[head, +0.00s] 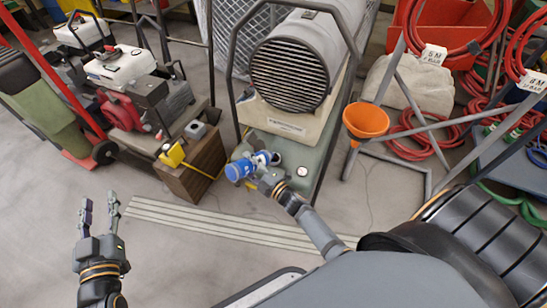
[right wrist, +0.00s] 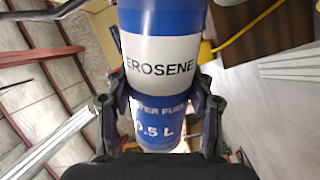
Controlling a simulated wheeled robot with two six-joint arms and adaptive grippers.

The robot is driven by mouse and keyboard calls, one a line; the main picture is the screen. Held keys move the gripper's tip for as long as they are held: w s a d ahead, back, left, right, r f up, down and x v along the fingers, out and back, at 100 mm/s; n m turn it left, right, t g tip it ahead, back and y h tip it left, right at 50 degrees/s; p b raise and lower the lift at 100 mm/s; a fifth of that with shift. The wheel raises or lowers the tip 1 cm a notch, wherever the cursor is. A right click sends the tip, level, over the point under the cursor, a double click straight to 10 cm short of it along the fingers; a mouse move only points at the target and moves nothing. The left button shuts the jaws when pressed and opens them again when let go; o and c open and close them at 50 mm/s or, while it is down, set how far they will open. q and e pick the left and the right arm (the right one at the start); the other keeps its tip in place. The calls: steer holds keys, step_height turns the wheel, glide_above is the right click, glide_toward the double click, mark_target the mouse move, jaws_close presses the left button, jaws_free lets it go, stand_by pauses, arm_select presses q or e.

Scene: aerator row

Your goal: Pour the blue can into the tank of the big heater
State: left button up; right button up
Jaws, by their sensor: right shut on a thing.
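The blue can (head: 239,170) is held in my right gripper (head: 262,162), in front of the big heater (head: 305,60). The can looks tilted well over in the head view. In the right wrist view the can (right wrist: 160,60) has a white band reading "EROSENE" and "0.5 L" below, with my right gripper's fingers (right wrist: 160,98) on both sides. The heater's grey-green tank (head: 305,155) forms its base, with a small pale round part on top near the can. I cannot tell whether liquid flows. My left gripper (head: 99,202) is open and empty above the floor at left.
A wooden box (head: 192,170) with a yellow item stands left of the heater. An orange funnel (head: 366,121) sits on a metal frame at right. Red hoses (head: 415,135) lie behind it. An engine machine (head: 130,80) stands at left.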

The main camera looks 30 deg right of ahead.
arm_select(q)
steer(key=s+f+g+p, duration=0.1)
steer(key=s+f+g, duration=0.2)
steer(key=f, duration=0.4)
steer(key=s+f+g+p, duration=0.1)
steer(key=s+f+g, duration=0.25)
steer(key=f, duration=0.35)
arm_select(e)
steer(key=shift+w+d+r+m, duration=0.1)
steer(key=shift+d+r+m, duration=0.25)
steer(key=shift+r+m, duration=0.25)
steer(key=shift+d+r, duration=0.1)
steer(key=shift+r, duration=0.1)
steer(key=shift+w+d+r+m+p, duration=0.15)
steer(key=shift+d+r+m+p, duration=0.15)
steer(key=shift+r+m+p, duration=0.45)
steer(key=shift+w+d+f+m+p, duration=0.15)
steer(key=shift+d+m+p, duration=0.15)
steer(key=shift+p, duration=0.2)
arm_select(q)
steer(key=s+d+f+g, duration=0.1)
steer(key=s+f+g, duration=0.6)
steer(key=s, duration=0.3)
steer(key=shift+s, duration=0.25)
